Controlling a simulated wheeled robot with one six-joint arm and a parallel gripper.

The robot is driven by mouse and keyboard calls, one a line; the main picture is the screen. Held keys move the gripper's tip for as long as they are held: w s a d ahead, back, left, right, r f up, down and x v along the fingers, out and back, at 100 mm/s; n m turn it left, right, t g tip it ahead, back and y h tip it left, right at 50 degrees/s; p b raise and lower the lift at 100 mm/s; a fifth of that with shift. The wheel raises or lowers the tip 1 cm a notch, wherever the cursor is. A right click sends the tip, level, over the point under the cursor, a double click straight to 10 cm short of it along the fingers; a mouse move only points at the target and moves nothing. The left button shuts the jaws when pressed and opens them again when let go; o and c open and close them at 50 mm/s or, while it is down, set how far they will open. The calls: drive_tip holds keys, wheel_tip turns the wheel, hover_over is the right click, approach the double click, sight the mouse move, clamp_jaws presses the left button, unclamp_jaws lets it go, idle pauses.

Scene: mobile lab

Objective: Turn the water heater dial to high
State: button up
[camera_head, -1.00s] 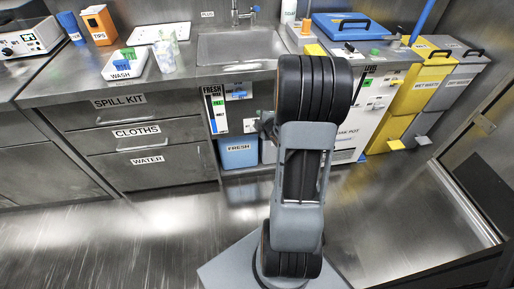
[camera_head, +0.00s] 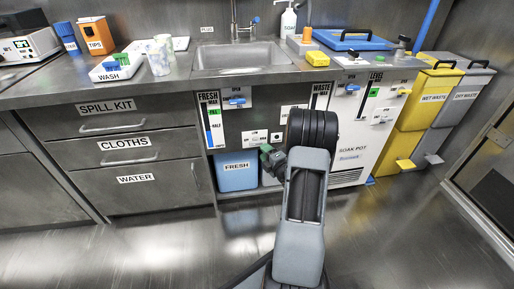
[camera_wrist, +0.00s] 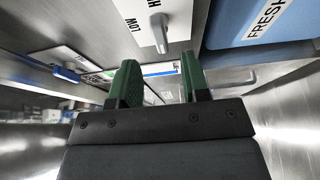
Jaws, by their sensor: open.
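A white panel in the wrist view carries a grey dial (camera_wrist: 160,40) with a raised bar handle. The word LOW (camera_wrist: 132,25) is beside it, and a cut-off HI label is at the top edge. I cannot tell which label the bar points at. My gripper (camera_wrist: 158,72) has two green fingers, apart and empty, below the dial in the picture and not touching it. In the head view my gripper (camera_head: 268,153) is in front of the under-sink panels, right of the blue FRESH bin. I cannot make out the dial clearly there.
The blue FRESH bin (camera_head: 237,171) stands under the sink (camera_head: 238,55). A blue lever (camera_wrist: 66,74) is at the left in the wrist view. Drawers (camera_head: 129,148) are to the left, the SOAK POT unit (camera_head: 352,150) and yellow waste bin (camera_head: 425,98) to the right. The floor in front is clear.

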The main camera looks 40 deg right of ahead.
sight(257, 144)
drive_tip(key=shift+w+d+b, duration=0.2)
drive_tip(key=shift+w+b, duration=0.55)
drive_tip(key=shift+w, duration=2.4)
drive_tip(key=shift+c, duration=0.4)
drive_tip(key=c, duration=0.7)
